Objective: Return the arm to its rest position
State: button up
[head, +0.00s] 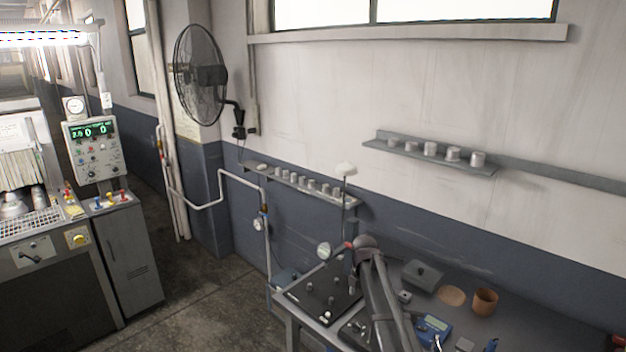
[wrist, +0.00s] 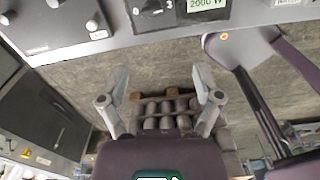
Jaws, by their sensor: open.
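My arm (head: 378,295) rises over the workbench in the head view and bends near the dark board. The gripper end is not clear there. In the wrist view my gripper (wrist: 161,82) has its two grey fingers spread apart, with nothing held between their tips. It points past the bench edge, with the grey floor (wrist: 120,62) below the fingertips. Several dark cylindrical shapes (wrist: 165,115) show between the finger bases; I cannot tell what they are.
The bench carries a dark board (head: 318,296) with knobs, a grey box (head: 423,274), a round wooden disc (head: 452,295), a brown cup (head: 485,302) and a blue meter (head: 433,327). A wall shelf (head: 430,157) holds small cylinders. Floor left of the bench is clear.

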jog(key=s+f+m+b, duration=0.3)
jog(key=s+m, duration=0.9)
jog(key=s+f+m+b, duration=0.3)
jog(key=s+m, duration=1)
jog(key=shift+d, duration=0.4)
